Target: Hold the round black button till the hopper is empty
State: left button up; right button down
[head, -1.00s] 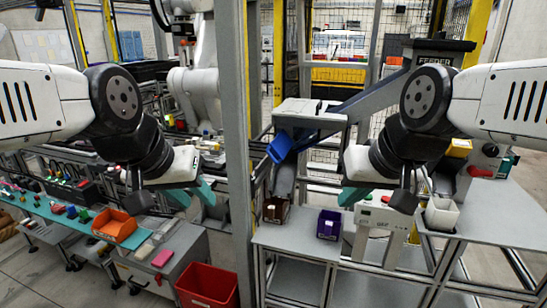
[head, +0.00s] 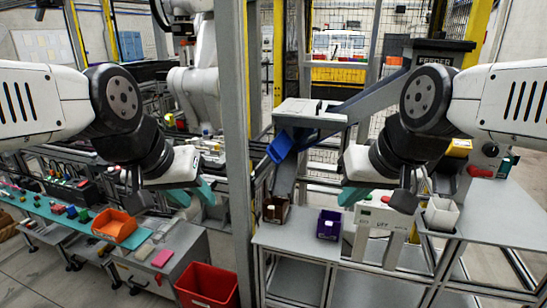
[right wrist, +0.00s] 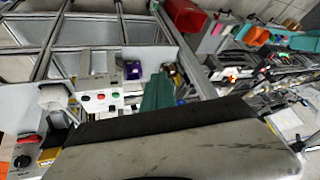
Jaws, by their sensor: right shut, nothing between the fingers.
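A dark hopper labelled FEEDER (head: 440,47) stands at the back right in the head view. Its inside cannot be seen. A grey chute runs down from it to the left. A pale control panel (right wrist: 100,108) in the right wrist view carries a small round black button (right wrist: 86,97), with a red and a green one beside it. My right gripper (head: 356,194) is shut and empty above the bench near this panel. Its teal fingers (right wrist: 157,92) show in the right wrist view, apart from the black button. My left gripper (head: 193,194) is open and empty at the left, beside the grey post.
A blue flap (head: 279,147) hangs at the chute's lower end, above a brown bin (head: 275,211). A purple bin (head: 329,225) and a white container (head: 441,214) stand on the bench. A grey post (head: 236,140) rises between my arms. A red tub (head: 207,288) is at lower left.

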dwell(0.3)
jog(key=w+d+m+y, duration=0.1)
jog(key=w+d+m, duration=0.3)
jog(key=w+m, duration=0.25)
jog(key=w+d+m+y, duration=0.1)
jog(key=w+d+m, duration=0.4)
jog(key=w, duration=0.3)
jog(key=w+d+f+m, duration=0.2)
jog(key=w+d+m, duration=0.1)
jog(key=d, duration=0.3)
jog(key=w+d+f+m+t, duration=0.1)
jog(key=w+d+f+m, duration=0.1)
jog(key=d, duration=0.5)
jog(key=w+d+f+m+t, duration=0.1)
jog(key=w+d+f+m, duration=0.1)
jog(key=w+d+m, duration=0.2)
jog(key=shift+w+d+f+m, duration=0.15)
jog(key=shift+w+d+m, duration=0.15)
jog(key=shift+d+m, duration=0.9)
jog(key=shift+f, duration=0.1)
jog(key=shift+a+f, duration=0.1)
jog(key=shift+f, duration=4.25)
